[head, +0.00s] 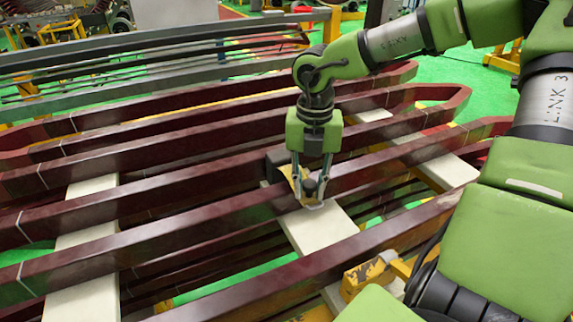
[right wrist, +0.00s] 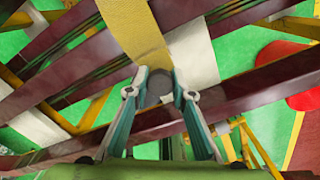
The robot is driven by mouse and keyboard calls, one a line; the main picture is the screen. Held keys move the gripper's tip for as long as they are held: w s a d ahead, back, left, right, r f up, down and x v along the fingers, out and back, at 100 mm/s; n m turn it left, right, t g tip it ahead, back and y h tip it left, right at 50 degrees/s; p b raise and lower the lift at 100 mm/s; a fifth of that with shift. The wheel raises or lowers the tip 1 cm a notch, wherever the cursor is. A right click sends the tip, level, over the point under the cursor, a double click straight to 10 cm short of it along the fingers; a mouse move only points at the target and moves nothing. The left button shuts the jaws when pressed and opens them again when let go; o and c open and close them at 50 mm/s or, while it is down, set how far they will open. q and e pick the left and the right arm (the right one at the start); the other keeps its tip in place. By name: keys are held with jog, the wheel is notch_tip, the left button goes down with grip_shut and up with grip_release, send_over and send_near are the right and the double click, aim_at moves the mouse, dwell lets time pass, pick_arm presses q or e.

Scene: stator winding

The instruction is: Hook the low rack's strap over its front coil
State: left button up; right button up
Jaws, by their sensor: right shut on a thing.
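My right gripper (head: 312,190) points down among the dark red coils, next to one long coil (head: 225,212) of the low rack. In the right wrist view its fingertips (right wrist: 159,88) are shut on the end of the yellow strap, at a grey rounded piece. The strap (right wrist: 133,28) runs from the fingers up across the coils in that view. In the head view only a short yellow piece of the strap (head: 298,182) shows beside the fingers. Whether the strap touches the coil there is unclear. The frontmost coil (head: 265,286) lies nearer the camera. My left gripper is out of view.
Pale cross boards (head: 320,232) lie under the coils, with another board (head: 85,285) at left. A dark block (head: 277,162) sits beside the gripper. A worn yellow bracket (head: 366,276) stands at front right. Grey bars (head: 150,58) lie behind.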

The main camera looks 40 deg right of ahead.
aim_at(349, 256)
jog(key=s+a+b, duration=0.2)
jog(key=s+a, duration=0.1)
jog(key=s, duration=0.6)
jog(key=shift+s+f, duration=0.15)
jog(key=shift+f, duration=0.25)
jog(key=shift+s+a, duration=0.1)
dwell(0.3)
jog(key=shift+s+a+b, duration=0.2)
jog(key=shift+s+a, duration=0.05)
jog(key=shift+s, duration=0.45)
jog(key=shift+s+a+b, duration=0.15)
jog(key=shift+s+a, duration=0.1)
jog(key=shift+s, duration=0.45)
jog(key=shift+s+a+b, duration=0.2)
jog(key=shift+s+a, duration=0.05)
jog(key=shift+s, duration=0.45)
jog(key=shift+s+a+b, duration=0.25)
jog(key=shift+s+b, duration=0.35)
jog(key=shift+s, duration=0.2)
jog(key=o, duration=1.2)
jog(key=shift+s, duration=0.25)
jog(key=o, duration=1.2)
jog(key=shift+w+d, duration=0.25)
jog(key=shift+w, duration=0.25)
jog(key=shift+s+a+r, duration=0.1)
jog(key=shift+s+r, duration=0.1)
